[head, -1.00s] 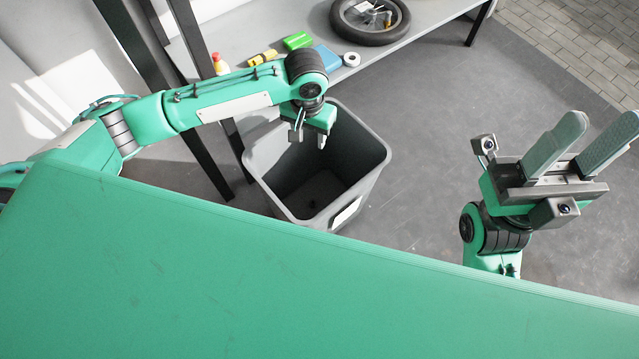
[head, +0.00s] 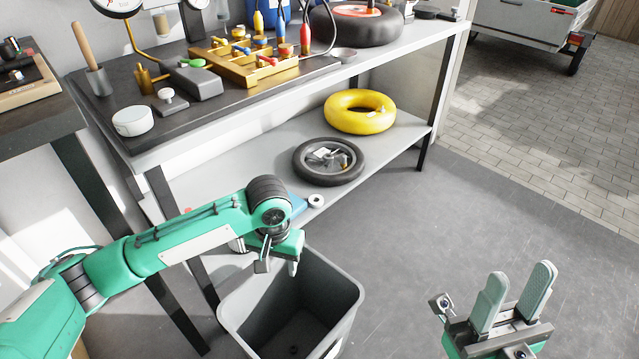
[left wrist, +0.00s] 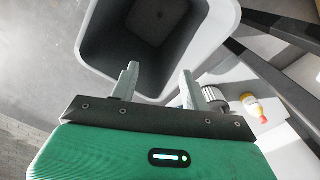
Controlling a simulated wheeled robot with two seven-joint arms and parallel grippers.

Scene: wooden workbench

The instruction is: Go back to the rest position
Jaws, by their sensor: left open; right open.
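My left gripper (head: 280,266) hangs over the back rim of the grey bin (head: 238,312), pointing down. Its two fingers stand apart and empty in the left wrist view (left wrist: 158,85), with the bin's opening (left wrist: 160,22) just beyond them. A small dark item shows at the bin's bottom, too dim to make out. My right gripper (head: 516,298) is at the lower right of the head view, fingers pointing up, apart and empty, clear of everything.
A workbench (head: 365,60) with tools and a wheel on top stands behind the bin. Its lower shelf (head: 225,185) holds a yellow tube (head: 360,112) and a spoked wheel (head: 328,161). A bottle (left wrist: 252,104) shows in the left wrist view. The floor (head: 410,240) between bin and right gripper is clear.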

